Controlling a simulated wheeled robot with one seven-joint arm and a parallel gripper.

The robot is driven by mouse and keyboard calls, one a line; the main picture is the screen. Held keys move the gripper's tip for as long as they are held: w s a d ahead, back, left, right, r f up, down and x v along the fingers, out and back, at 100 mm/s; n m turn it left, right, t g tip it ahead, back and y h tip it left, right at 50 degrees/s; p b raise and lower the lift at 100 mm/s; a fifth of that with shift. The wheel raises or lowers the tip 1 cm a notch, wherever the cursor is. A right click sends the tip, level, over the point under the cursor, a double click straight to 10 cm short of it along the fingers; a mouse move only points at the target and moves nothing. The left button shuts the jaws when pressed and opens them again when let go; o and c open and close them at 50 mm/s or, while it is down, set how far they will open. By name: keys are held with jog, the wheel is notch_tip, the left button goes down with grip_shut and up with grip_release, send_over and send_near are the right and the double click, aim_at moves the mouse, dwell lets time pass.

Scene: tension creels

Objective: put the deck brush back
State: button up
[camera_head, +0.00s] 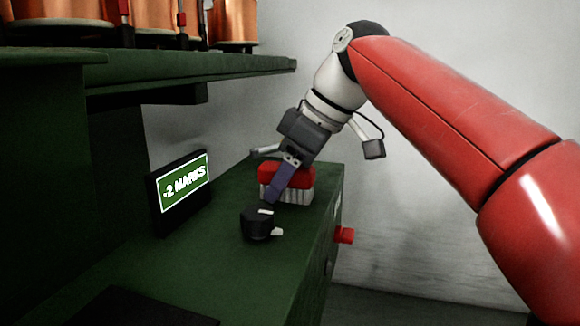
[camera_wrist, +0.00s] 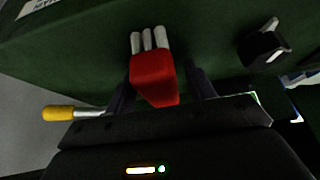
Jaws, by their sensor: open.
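The deck brush (camera_head: 287,174) is a red block with white bristles, on the green bench top near its right edge. In the wrist view the brush (camera_wrist: 154,78) shows its red block between my two dark fingers, with white bristle tufts pointing away. My gripper (camera_head: 282,187) reaches down at a slant from the upper right, its fingers in front of the brush in the head view. In the wrist view my gripper (camera_wrist: 161,86) is open, one finger on each side of the block. I cannot tell whether either finger touches it.
A black knob (camera_head: 257,223) with a white mark stands just in front of the brush. A display (camera_head: 183,186) reads "-2 MARKS" to the left. A red button (camera_head: 344,235) sticks out from the bench's right side. A green shelf (camera_head: 200,66) with copper spools overhangs the left.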

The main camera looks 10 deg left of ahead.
jog(key=v, duration=0.7)
jog(key=shift+a+r, duration=0.1)
jog(key=shift+a, duration=0.05)
jog(key=shift+d+r, duration=0.25)
jog(key=shift+r, duration=0.05)
jog(key=shift+d, duration=0.1)
